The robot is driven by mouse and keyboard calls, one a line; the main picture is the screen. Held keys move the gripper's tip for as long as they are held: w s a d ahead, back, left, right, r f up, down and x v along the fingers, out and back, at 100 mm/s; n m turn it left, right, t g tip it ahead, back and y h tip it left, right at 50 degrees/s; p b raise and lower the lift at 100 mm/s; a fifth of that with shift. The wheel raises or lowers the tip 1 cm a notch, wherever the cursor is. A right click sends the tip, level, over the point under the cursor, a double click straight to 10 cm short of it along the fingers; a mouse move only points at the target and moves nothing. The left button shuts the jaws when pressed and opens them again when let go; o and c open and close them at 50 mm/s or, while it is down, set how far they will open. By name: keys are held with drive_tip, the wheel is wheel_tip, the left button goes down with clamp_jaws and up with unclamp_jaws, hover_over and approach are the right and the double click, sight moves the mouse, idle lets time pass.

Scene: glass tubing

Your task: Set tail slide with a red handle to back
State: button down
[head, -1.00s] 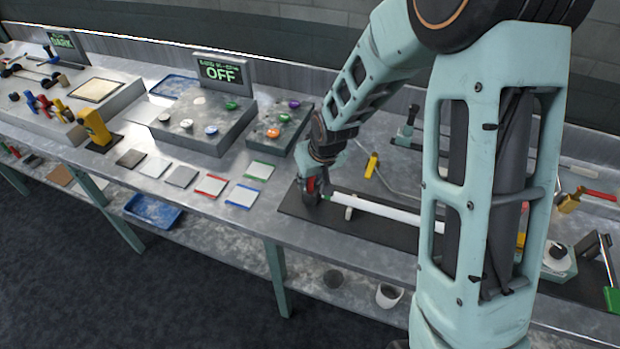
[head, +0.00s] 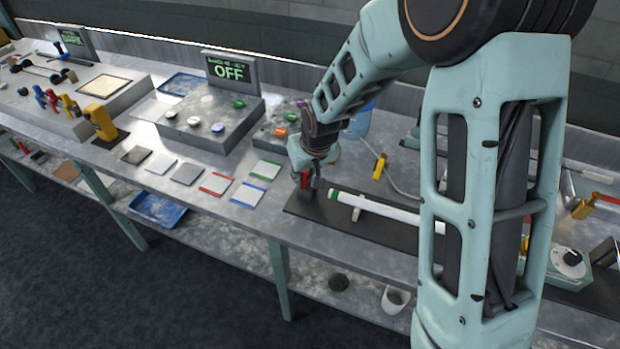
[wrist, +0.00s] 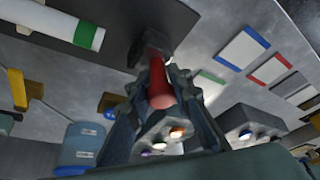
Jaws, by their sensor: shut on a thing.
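The tail slide, a dark block (wrist: 152,44) with a red handle (wrist: 159,88), stands at the end of a dark base plate (wrist: 108,32). My gripper (wrist: 160,82) is shut on the red handle, with a finger on each side. In the head view the red handle (head: 305,178) shows at the plate's left end, partly hidden by my gripper (head: 309,177). A white tube with a green band (head: 375,206) lies along the plate, its left end apart from the slide. The tube's banded end (wrist: 83,34) also shows in the wrist view.
A yellow-handled tool (head: 381,166) and a blue container (head: 358,122) stand behind the plate. Colour-edged tiles (head: 249,195) lie to the left. A grey button block (head: 208,118) and an OFF display (head: 230,72) stand farther left.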

drive_tip(key=c, duration=1.9)
unclamp_jaws()
drive_tip(key=v, duration=1.2)
drive_tip(key=shift+r, duration=0.1)
drive_tip(key=shift+w, duration=0.1)
